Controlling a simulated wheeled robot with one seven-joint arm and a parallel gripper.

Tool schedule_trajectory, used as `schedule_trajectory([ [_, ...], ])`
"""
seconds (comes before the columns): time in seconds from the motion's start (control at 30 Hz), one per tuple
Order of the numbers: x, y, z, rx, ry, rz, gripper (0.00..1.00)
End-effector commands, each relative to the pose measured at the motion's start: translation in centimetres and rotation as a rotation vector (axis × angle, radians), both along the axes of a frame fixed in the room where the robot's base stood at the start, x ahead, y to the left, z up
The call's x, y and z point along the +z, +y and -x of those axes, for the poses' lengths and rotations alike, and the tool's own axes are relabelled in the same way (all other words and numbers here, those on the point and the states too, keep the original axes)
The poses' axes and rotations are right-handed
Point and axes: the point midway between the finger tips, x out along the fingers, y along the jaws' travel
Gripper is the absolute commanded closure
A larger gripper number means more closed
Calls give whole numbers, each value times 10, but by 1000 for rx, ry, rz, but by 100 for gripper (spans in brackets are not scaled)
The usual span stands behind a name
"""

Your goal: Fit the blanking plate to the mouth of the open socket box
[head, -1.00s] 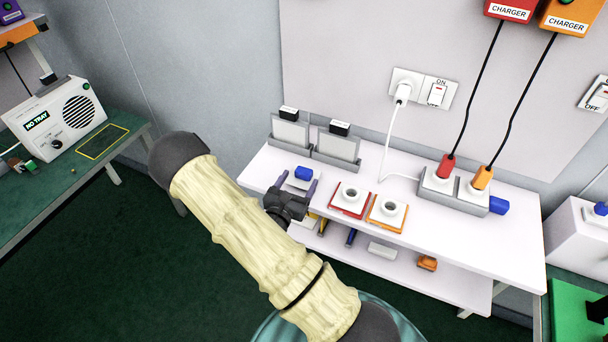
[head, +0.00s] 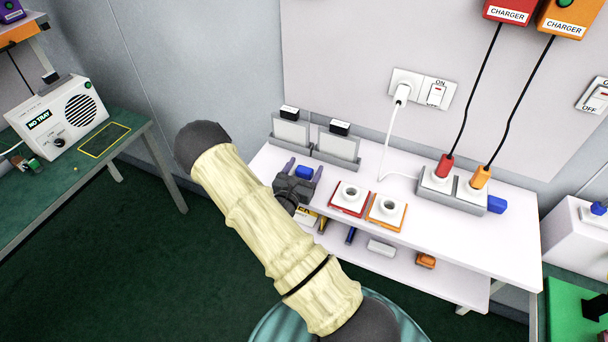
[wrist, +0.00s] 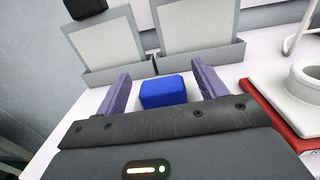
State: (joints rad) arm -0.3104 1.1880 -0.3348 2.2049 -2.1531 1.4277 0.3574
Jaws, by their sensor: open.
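A blue block (head: 303,172) sits near the left end of the white bench; earlier a pale base showed under it, and it may be the grip of the blanking plate. My gripper (head: 304,166) is open around it, one purple finger on each side. In the wrist view the blue block (wrist: 163,92) lies between the fingers (wrist: 160,78), with gaps on both sides. The plate under it is hidden by my gripper. I cannot tell for sure which thing is the open socket box; a white box (head: 572,240) with a blue part on top stands at the right.
Two grey holders with pale panels (head: 292,134) (head: 339,147) stand just behind my gripper. A red tray (head: 350,199) and an orange tray (head: 387,211) with round white sockets are to its right. A power strip (head: 452,193) with charger cables lies further right. The bench front right is clear.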

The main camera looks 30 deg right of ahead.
Motion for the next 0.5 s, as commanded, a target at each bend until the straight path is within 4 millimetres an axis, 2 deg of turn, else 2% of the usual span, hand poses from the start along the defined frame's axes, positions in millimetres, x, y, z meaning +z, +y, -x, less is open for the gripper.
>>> schedule_trajectory([
  [0.33, 0, 0, 0, 0, 0, 0, 29],
  [0.5, 0, 0, 0, 0, 0, 0, 62],
])
